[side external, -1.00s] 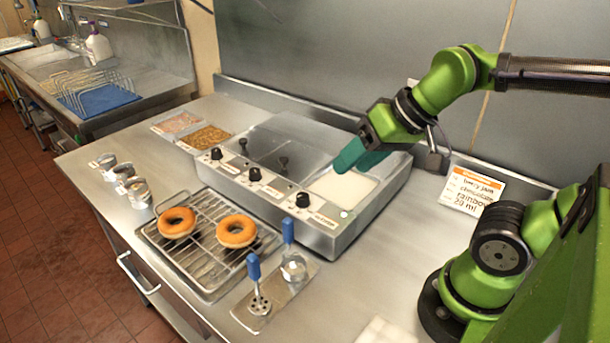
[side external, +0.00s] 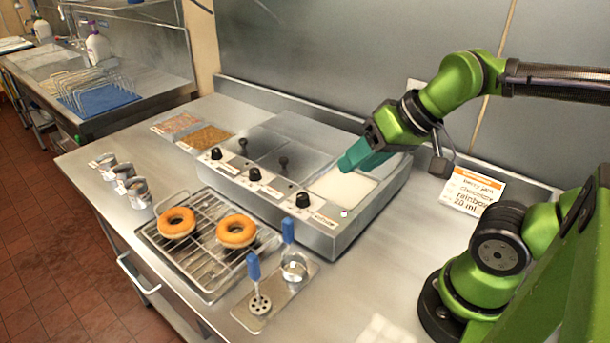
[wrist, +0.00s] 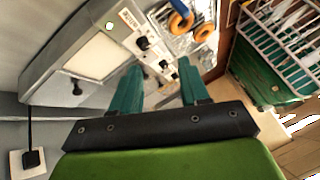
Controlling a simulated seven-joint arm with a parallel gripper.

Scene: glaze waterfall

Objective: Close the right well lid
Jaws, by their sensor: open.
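The right well (side external: 340,188) of the steel glaze warmer is uncovered and shows pale glaze. It also shows in the wrist view (wrist: 88,60). A small black knob (wrist: 77,87) is near the back edge of that well in the wrist view; I cannot clearly make out the lid around it. My gripper (side external: 350,160), with teal fingers, is open and empty above the back part of the right well. In the wrist view its fingers (wrist: 158,68) are spread apart. In the side external view my gripper hides part of the back edge.
The middle (side external: 283,162) and left (side external: 243,143) black knobs stand on the warmer's other sections. Dials (side external: 303,200) line its front. A rack (side external: 205,265) with two doughnuts and a tray (side external: 290,290) with blue-handled tools are in front. A sign (side external: 470,190) stands right.

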